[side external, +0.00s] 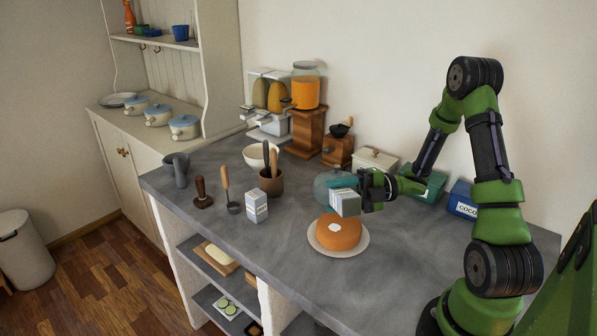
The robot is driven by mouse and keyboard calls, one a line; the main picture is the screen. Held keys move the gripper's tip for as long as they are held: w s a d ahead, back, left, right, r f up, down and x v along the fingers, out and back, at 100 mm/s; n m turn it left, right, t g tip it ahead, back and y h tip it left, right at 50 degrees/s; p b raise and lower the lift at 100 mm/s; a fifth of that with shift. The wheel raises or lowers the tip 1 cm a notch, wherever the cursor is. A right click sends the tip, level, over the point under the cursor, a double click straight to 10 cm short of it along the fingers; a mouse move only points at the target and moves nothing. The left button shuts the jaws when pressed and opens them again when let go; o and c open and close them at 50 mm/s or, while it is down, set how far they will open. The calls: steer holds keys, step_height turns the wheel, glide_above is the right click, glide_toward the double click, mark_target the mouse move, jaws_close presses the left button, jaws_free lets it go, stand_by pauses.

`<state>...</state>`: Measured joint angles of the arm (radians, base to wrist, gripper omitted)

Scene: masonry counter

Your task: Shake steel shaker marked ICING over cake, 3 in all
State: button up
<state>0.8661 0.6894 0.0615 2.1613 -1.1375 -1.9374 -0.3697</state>
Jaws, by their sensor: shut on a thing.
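The orange-brown cake (339,234) sits on a white plate (322,247) near the middle of the counter. A white patch shows on its top. My gripper (364,193) is shut on a grey, box-shaped steel shaker (346,203) and holds it just above the cake. The shaker looks tipped over; its marking cannot be read from here. A second, similar pale grey shaker (257,207) stands upright on the counter to the left of the cake, with dark lettering too small to read.
A bluish glass dome (326,184) stands behind the held shaker. A green box (433,186) and a blue box (461,198) stand behind my arm. The counter's front right is clear.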

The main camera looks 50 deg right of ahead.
mark_target(348, 223)
steer(key=d, duration=0.1)
steer(key=s+d, duration=0.1)
steer(key=d, duration=0.1)
steer(key=shift+s+d, duration=0.15)
steer(key=shift+d, duration=0.1)
stand_by(0.4)
steer(key=shift+f, duration=0.1)
step_height(348, 223, down, 3)
steer(key=shift+r, duration=0.1)
step_height(348, 223, up, 3)
stand_by(0.7)
steer(key=shift+a, duration=0.1)
